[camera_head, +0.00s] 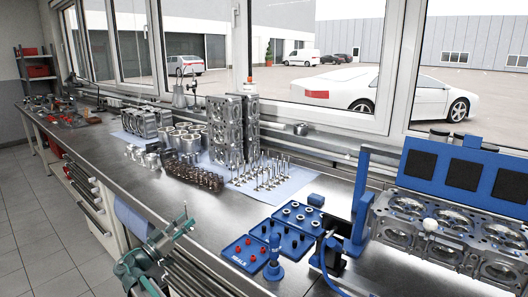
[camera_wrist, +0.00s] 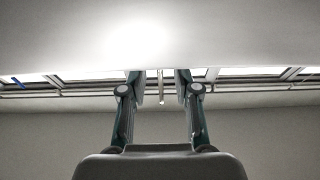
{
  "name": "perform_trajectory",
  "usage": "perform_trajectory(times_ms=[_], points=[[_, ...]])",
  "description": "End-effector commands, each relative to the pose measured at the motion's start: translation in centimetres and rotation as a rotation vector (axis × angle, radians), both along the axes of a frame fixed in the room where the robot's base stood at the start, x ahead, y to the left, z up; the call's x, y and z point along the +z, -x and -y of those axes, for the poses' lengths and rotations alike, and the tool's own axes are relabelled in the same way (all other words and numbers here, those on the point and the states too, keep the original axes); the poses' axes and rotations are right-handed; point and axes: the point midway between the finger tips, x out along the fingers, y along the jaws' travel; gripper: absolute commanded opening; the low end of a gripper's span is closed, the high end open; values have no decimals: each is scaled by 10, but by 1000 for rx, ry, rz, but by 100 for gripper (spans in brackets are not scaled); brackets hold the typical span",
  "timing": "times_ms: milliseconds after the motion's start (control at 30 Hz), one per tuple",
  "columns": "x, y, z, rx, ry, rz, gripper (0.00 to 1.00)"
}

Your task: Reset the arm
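My gripper (camera_wrist: 161,88) shows in the wrist view with its two teal and grey fingers apart. A thin pale upright shape shows between the fingertips; neither finger visibly touches it, and I cannot tell what it is. In the head view, a teal and grey mechanism at the lower left, by the bench's front edge, looks like my gripper (camera_head: 168,242), tilted up and clear of the parts. The wrist view faces a pale, bright surface and a row of window-like strips, with no bench parts in it.
The long steel bench (camera_head: 130,190) carries standing valves (camera_head: 262,175), upright cylinder heads (camera_head: 226,128), blue trays (camera_head: 252,252), and a cylinder head (camera_head: 440,232) at the right beside a blue frame (camera_head: 362,200). Windows line the back. The floor (camera_head: 45,230) at the left is clear.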

Motion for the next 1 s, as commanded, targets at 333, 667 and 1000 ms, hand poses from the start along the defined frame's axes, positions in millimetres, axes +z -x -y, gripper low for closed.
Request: perform_trajectory(times_ms=[333,667,1000], points=[[-1,0,0,0,-1,1,31],[0,0,0,0,0,0,23],[0,0,0,0,0,0,0]])
